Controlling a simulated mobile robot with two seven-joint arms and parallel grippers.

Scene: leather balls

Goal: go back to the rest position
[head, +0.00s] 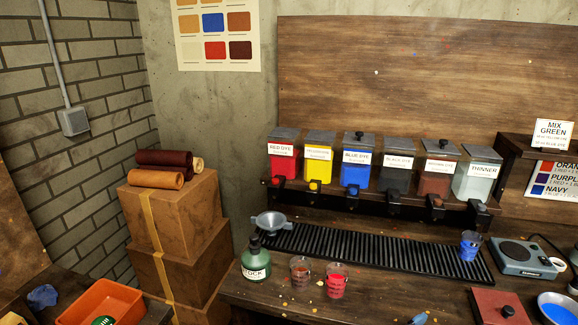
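Neither of my grippers shows in the head view, and no arm is seen over the workbench (262,296). A glass with red liquid (336,286) and a glass with a little reddish-brown content (300,272) stand at the front of the bench. A glass with blue liquid (469,246) stands at the right end of the black ribbed drip tray (370,248). A row of labelled dispensers stands behind the tray, among them red dye (283,162), yellow (319,168), blue dye (356,172) and thinner (478,180).
A green bottle (255,260) and a grey funnel (271,223) stand at the bench's left. A scale (523,258), a red-brown lidded box (497,307) and a blue-filled bowl (558,308) are at right. Stacked boxes (172,215) and an orange bin (102,303) stand left.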

